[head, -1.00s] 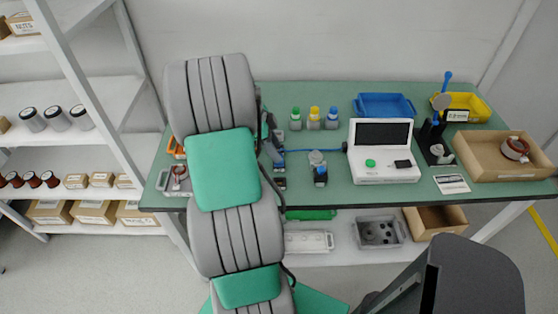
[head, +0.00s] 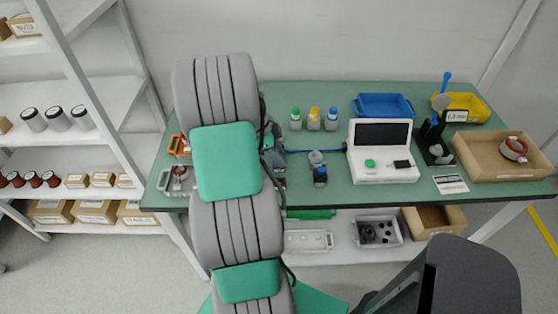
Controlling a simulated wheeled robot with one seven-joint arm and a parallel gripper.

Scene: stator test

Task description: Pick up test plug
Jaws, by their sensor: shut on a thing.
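My gripper (head: 274,147) is mostly hidden behind my grey and green arm; a small part shows at the arm's right edge, over the green table. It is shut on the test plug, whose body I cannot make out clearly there. A blue cable (head: 315,150) runs from that spot to the left side of the white tester (head: 384,152), which has a dark screen and a green button.
A small grey and blue fixture (head: 319,176) stands left of the tester. Several capped bottles (head: 313,120) stand behind. A blue tray (head: 384,105), yellow bin (head: 482,106), black stand (head: 422,146) and cardboard tray (head: 475,165) with a stator (head: 513,149) are on the right.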

